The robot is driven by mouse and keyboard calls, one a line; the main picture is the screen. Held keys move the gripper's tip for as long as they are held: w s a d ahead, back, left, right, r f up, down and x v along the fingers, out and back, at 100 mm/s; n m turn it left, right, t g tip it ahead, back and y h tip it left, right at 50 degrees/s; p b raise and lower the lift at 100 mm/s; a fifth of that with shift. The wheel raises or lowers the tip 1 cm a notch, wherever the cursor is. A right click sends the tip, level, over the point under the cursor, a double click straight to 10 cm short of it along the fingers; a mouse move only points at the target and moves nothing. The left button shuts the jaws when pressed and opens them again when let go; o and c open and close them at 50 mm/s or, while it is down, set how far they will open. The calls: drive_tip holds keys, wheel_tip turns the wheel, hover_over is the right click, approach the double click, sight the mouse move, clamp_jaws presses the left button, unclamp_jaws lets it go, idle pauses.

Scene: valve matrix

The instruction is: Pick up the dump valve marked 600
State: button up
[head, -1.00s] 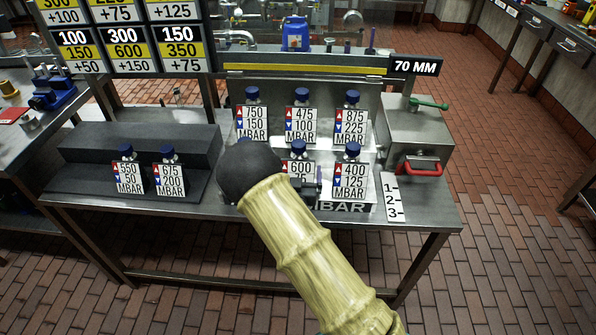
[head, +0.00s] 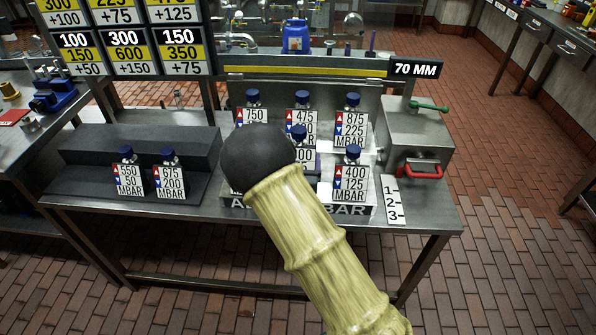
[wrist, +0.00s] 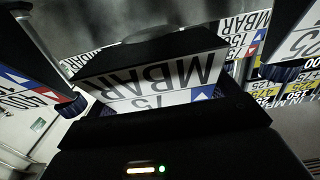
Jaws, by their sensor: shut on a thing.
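My gripper is shut on this valve.
The 400/125 valve (head: 351,180) stands front right. The 750 valve (head: 252,112), partly hidden, and the 875/225 valve (head: 354,123) stand behind. The 550/50 (head: 128,177) and 675/200 (head: 169,178) valves stand on the dark stepped rack (head: 80,150) at left.

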wheel_tip(320, 180, up, 4)
drive_tip(key=shift+r, duration=0.25)
